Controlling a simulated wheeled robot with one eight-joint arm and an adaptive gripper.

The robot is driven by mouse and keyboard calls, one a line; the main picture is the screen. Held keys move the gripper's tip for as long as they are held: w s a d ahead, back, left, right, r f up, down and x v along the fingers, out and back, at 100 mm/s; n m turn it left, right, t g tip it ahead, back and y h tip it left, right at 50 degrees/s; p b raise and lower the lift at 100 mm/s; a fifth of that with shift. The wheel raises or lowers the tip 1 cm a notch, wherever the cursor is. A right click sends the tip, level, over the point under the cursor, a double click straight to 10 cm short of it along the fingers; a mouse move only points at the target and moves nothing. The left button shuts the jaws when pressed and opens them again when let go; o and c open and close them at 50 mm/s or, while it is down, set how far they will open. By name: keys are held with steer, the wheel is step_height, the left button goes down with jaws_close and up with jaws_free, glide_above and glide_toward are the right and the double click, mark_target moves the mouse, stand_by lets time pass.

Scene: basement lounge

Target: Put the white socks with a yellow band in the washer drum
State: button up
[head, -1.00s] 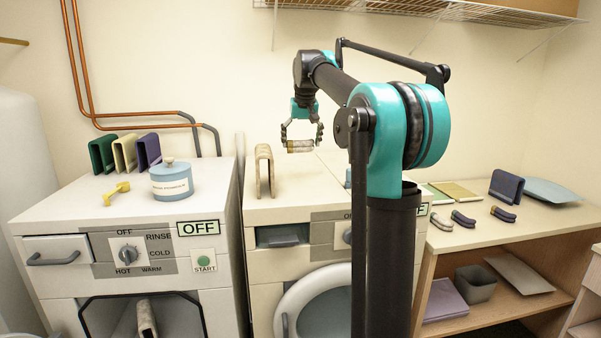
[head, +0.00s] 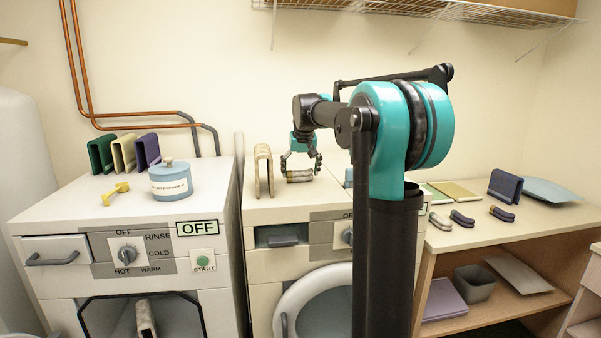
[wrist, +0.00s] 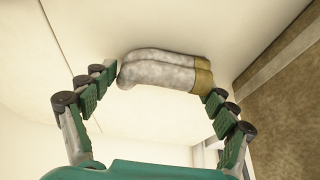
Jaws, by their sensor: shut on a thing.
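The white socks with a yellow band (head: 299,176) are at the top of the right machine. The wrist view shows the pair (wrist: 165,72), mottled grey-white with the yellow band at the right end. My gripper (head: 301,168) is shut on them, with one finger at each end; it also shows in the wrist view (wrist: 160,88). The socks are on or just above the surface; I cannot tell which. The left machine (head: 60,225), labelled HOT, WARM, COLD and RINSE, has a dark-framed front opening (head: 178,315) with a beige folded thing (head: 146,318) inside.
A beige folded cloth (head: 263,170) stands left of my gripper. The right machine has a round door (head: 318,305). A blue canister (head: 171,182) and yellow object (head: 116,193) sit on the left machine. Several dark sock-like items lie on the right counter (head: 545,215).

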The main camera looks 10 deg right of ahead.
steer(key=shift+f, duration=0.1)
steer(key=o, duration=1)
